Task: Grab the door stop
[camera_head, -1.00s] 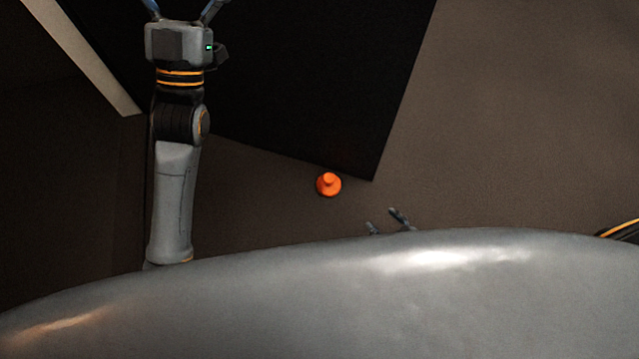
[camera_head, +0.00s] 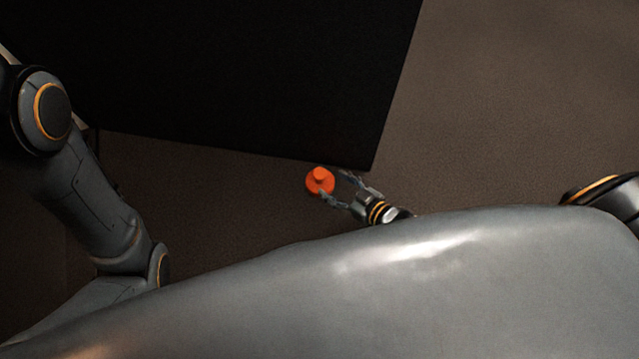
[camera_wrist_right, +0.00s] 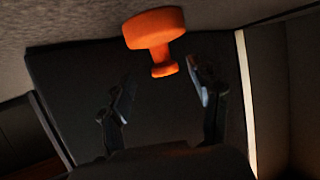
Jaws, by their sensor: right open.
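The orange door stop (camera_head: 320,181) stands on the floor just in front of the black panel's lower edge. It has a wide round base and a narrower knob. My right gripper (camera_head: 336,187) is open, with its fingers reaching left to the door stop's right side. In the right wrist view the door stop (camera_wrist_right: 155,35) is beyond the open fingers (camera_wrist_right: 163,84), with its knob pointing between them. Whether a finger touches it cannot be told. My left arm shows at the left of the head view, but its gripper is out of frame.
The large black panel (camera_head: 240,75) stands directly behind the door stop. Brown floor (camera_head: 510,100) is clear to the right. My own grey body covers the lower part of the head view. A pale upright strip (camera_wrist_right: 246,100) shows at the right of the wrist view.

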